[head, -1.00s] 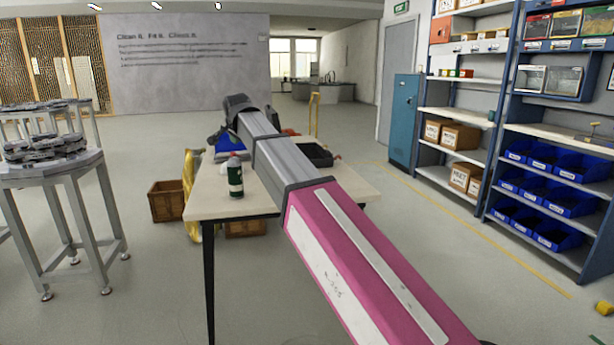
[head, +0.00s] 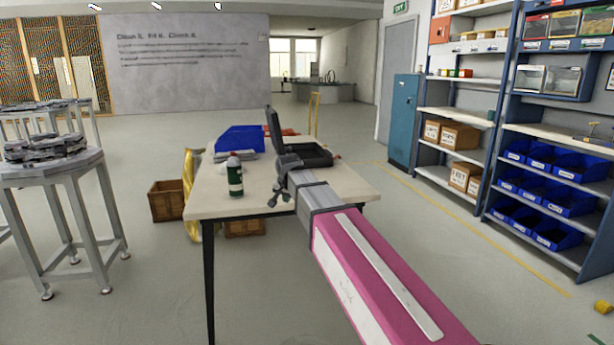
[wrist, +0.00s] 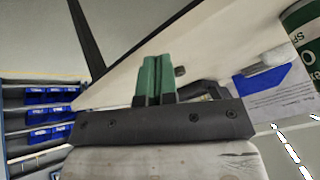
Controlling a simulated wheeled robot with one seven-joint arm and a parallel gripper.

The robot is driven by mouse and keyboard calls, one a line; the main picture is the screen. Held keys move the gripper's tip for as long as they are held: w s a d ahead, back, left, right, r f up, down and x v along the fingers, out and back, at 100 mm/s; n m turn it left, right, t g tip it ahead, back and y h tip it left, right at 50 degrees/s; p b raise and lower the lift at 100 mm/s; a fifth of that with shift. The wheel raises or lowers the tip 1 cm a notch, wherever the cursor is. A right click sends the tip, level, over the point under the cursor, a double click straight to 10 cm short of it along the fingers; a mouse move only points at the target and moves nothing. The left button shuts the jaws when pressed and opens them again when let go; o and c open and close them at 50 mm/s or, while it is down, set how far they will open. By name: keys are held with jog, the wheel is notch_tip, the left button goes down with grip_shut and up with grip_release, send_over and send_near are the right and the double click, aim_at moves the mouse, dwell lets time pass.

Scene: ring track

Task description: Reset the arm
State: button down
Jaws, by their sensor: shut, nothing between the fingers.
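My arm reaches forward over a pale-topped table (head: 245,199) in the head view. It is partly folded, and the dark wrist stands above the table's right half. In the wrist view my gripper (wrist: 155,66) shows two green fingers shut together with nothing between them. The fingers are hard to make out in the head view.
A dark green bottle (head: 235,177) stands on the table, left of my wrist. Behind are a blue bin (head: 240,139) and an open black case (head: 308,157). A round-topped stand (head: 50,169) is at left, shelves with blue bins (head: 548,202) at right.

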jog(key=s+d+f+n+g, duration=0.1)
jog(key=s+d+f+g, duration=0.2)
jog(key=s+d+f, duration=0.8)
jog(key=s+d+f+n+g+h, duration=0.1)
jog(key=s+d+f+n+g, duration=0.1)
jog(key=s+d+f, duration=1)
jog(key=d+f+g, duration=0.1)
jog(key=d+f, duration=0.2)
jog(key=f, duration=0.2)
jog(key=shift+s+d, duration=0.15)
jog(key=shift+d, duration=0.05)
